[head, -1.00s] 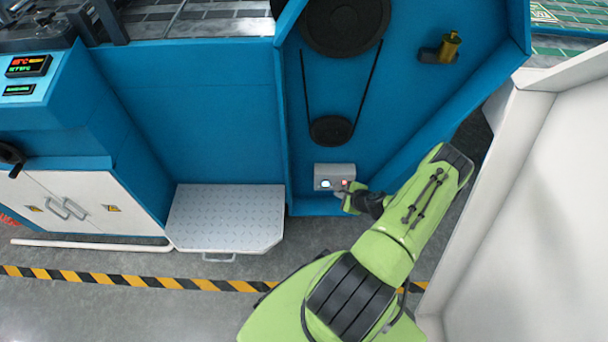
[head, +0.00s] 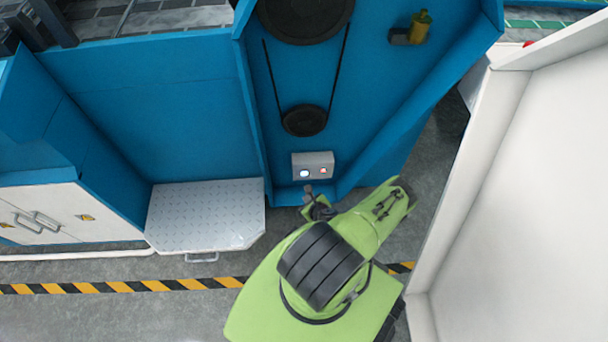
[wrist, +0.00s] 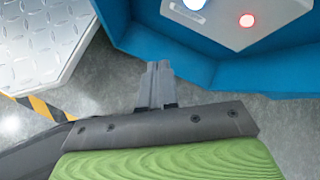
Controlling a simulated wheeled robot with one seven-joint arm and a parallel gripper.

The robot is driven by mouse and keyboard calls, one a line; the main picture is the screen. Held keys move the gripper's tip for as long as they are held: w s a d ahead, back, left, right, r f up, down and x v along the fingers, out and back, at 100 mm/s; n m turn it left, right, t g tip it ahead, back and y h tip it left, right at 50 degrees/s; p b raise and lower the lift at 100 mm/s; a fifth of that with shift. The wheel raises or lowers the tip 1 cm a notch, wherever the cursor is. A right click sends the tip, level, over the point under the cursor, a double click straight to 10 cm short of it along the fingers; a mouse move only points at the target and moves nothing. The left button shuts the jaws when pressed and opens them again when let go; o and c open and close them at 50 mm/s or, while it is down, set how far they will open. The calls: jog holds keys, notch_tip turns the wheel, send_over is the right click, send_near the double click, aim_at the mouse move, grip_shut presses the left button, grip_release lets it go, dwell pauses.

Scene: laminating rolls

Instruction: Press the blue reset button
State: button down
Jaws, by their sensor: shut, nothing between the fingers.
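The blue reset button (head: 304,173) glows pale blue-white on the left of a small grey control box (head: 313,158). A red lit button (head: 323,171) sits to its right. The box is mounted low on the blue machine panel. My gripper (head: 308,188) is just below the box in the head view, apart from the buttons. In the wrist view the blue button (wrist: 194,4) is cut by the top edge, and the red button (wrist: 246,20) is in full view. My gripper (wrist: 158,68) has its fingers together, empty, pointing up toward the box.
A metal step plate (head: 205,213) stands left of the box. A white wall or panel (head: 520,200) rises close on the right. A blue ledge (wrist: 240,78) runs below the box. Grey floor with a striped line (head: 120,287) lies in front.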

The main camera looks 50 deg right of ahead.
jog(key=w+d+b, duration=0.1)
jog(key=w+d, duration=0.3)
jog(key=d, duration=0.1)
jog(key=shift+w, duration=0.3)
jog(key=shift+d, duration=0.15)
dwell(1.6)
jog(key=shift+w+d, duration=0.25)
jog(key=shift+w, duration=0.05)
jog(key=shift+w+d, duration=0.25)
jog(key=shift+d, duration=0.1)
dwell(0.8)
jog(key=shift+s+a+p, duration=0.3)
jog(key=shift+s+a, duration=0.25)
jog(key=shift+a, duration=0.1)
jog(key=s+a+p, duration=0.2)
jog(key=s+a, duration=0.1)
jog(key=shift+s+a, duration=0.15)
jog(key=shift+a, duration=0.25)
